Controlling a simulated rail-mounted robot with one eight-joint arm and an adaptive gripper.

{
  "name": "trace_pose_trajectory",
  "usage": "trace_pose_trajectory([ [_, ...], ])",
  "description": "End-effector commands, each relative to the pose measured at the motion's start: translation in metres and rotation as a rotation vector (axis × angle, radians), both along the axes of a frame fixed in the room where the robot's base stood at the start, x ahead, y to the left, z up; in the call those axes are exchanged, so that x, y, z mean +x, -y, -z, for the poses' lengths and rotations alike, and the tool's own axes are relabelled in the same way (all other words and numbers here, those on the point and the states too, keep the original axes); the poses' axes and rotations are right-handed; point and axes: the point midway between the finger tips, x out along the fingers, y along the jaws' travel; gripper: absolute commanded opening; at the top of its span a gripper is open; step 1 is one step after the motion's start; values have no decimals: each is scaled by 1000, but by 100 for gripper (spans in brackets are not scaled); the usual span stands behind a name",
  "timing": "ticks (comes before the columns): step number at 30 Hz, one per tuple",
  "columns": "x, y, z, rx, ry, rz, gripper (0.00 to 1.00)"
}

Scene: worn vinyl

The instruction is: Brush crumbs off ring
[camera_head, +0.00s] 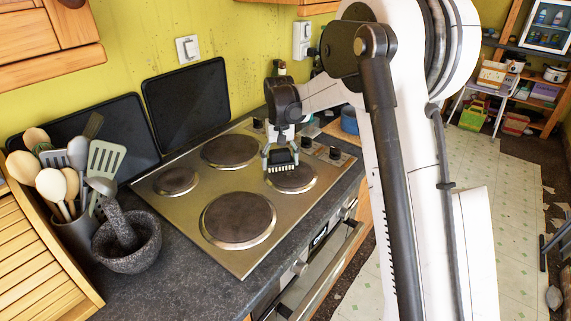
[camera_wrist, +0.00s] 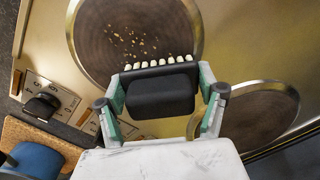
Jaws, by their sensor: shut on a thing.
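My gripper (camera_head: 281,160) is over the right-hand hotplate of the cooktop. In the wrist view my gripper (camera_wrist: 160,97) is shut on a black brush (camera_wrist: 161,92) with a row of white bristle tufts. The brush also shows in the head view (camera_head: 282,168), with its bristles down. The ring below is a dark round hotplate (camera_wrist: 115,38) with a metal rim. Several tan crumbs (camera_wrist: 131,42) lie on it, just beyond the bristles. In the head view this ring (camera_head: 300,182) is partly hidden by the brush. I cannot tell whether the bristles touch it.
The steel cooktop (camera_head: 165,211) has other hotplates, including a large front one (camera_head: 238,220). Control knobs (camera_head: 335,153) line its right edge. A stone mortar (camera_head: 128,256) and a utensil pot (camera_head: 78,234) stand at left. Dark panels (camera_head: 187,105) lean on the wall.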

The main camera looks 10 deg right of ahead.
Motion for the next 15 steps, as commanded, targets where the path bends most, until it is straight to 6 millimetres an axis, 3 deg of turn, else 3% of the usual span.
trace_pose_trajectory([
  [6,12,-10,0,0,0,-1,49],
  [15,13,-11,0,0,0,-1,49],
])
